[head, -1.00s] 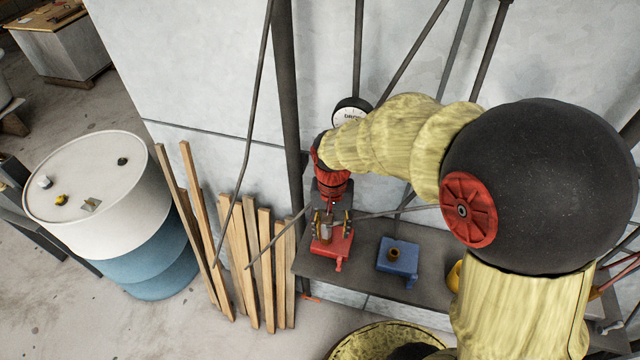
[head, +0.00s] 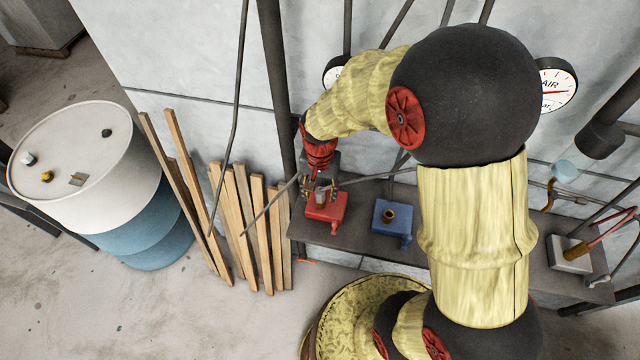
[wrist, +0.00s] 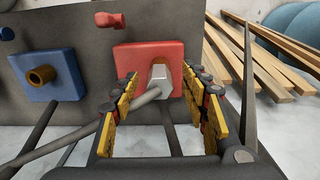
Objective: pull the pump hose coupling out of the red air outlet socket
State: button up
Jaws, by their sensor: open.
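The red air outlet socket (head: 325,207) is a red block on the dark grey shelf panel; it also shows in the wrist view (wrist: 130,62). The pump hose coupling (wrist: 158,76), a pale grey faceted piece, sits at the red socket, with its grey hose (wrist: 105,120) running off to the lower left. My gripper (wrist: 159,82) is open. Its yellow-and-black padded fingers stand on either side of the coupling, with visible gaps. In the head view, my gripper (head: 320,184) is just above the red socket and hides part of the coupling.
A blue outlet block (head: 392,217) with a brass fitting sits right of the red one. Wooden slats (head: 258,235) lean on the wall to the left, beside a white and blue drum (head: 90,170). An AIR gauge (head: 556,85) and a pale block (head: 572,256) are at right.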

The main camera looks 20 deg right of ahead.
jog(key=shift+f, duration=0.45)
jog(key=c, duration=1.1)
grip_shut()
jog(key=shift+o, duration=2.1)
grip_release()
jog(key=c, duration=0.5)
jog(key=shift+r, duration=0.1)
